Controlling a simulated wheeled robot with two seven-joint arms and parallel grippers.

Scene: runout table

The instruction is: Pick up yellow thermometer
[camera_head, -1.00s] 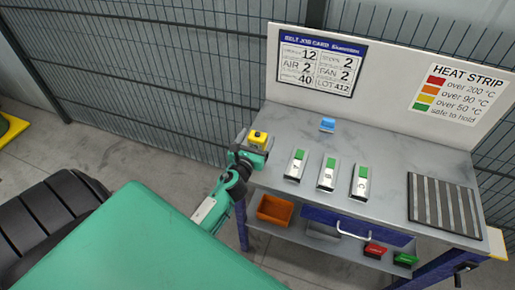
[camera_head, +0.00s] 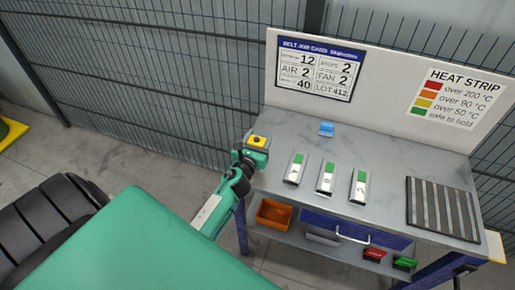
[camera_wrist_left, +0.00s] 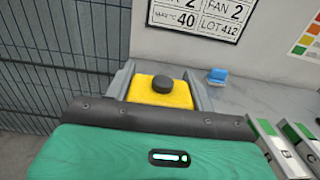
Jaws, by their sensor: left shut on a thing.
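The yellow thermometer (camera_head: 257,141) is a small yellow block with a dark round knob on top. It is at the left end of the grey table (camera_head: 385,160). My left gripper (camera_head: 252,154) is shut on it. In the left wrist view the yellow thermometer (camera_wrist_left: 160,93) sits between the two grey fingers of my left gripper (camera_wrist_left: 161,88). Its lower part is hidden by the gripper, and I cannot tell whether it touches the tabletop. My right gripper is not in view.
Several silver blocks with green tops (camera_head: 327,178) stand to the right. A small blue object (camera_head: 326,129) is behind them. A ridged dark mat (camera_head: 442,208) lies at the right. An orange bin (camera_head: 275,214) sits on the lower shelf. A job card board (camera_head: 319,68) stands at the back.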

